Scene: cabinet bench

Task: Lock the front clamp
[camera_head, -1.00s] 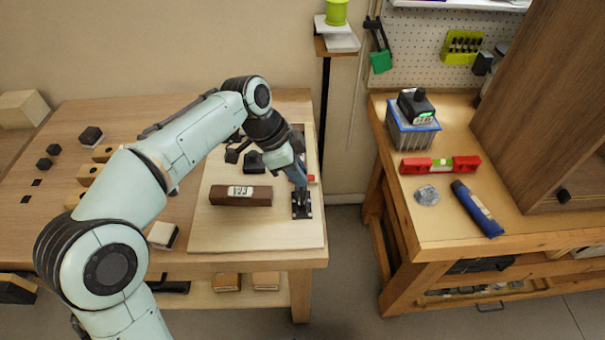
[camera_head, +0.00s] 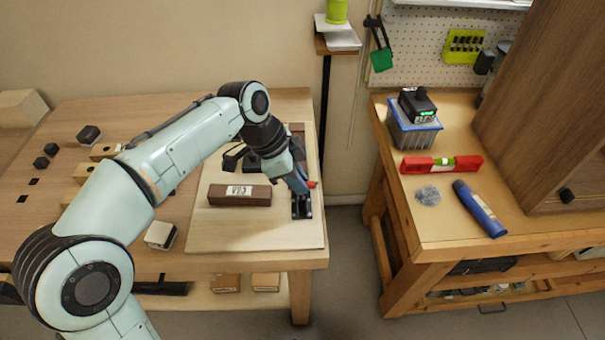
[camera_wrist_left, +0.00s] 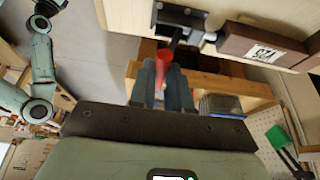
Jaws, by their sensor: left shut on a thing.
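The front clamp (camera_head: 301,209) is a dark metal toggle clamp near the right edge of the pale board. Its red-tipped handle (camera_head: 312,184) shows beside my left gripper (camera_head: 303,188). In the left wrist view, the left gripper (camera_wrist_left: 163,88) has its two grey fingers on either side of the red handle (camera_wrist_left: 164,57), shut on it. The handle's dark lever leads up to the clamp base (camera_wrist_left: 183,20) at the board's edge. The fingers partly hide the handle. My right gripper does not show clearly in either view.
A brown labelled block (camera_head: 240,195) lies on the board (camera_head: 225,236) left of the clamp. Dark clamp parts (camera_head: 254,163) stand behind it, partly hidden by my arm. A second bench (camera_head: 450,225) stands to the right across a gap, with a red level (camera_head: 441,164) and a blue tube (camera_head: 480,209).

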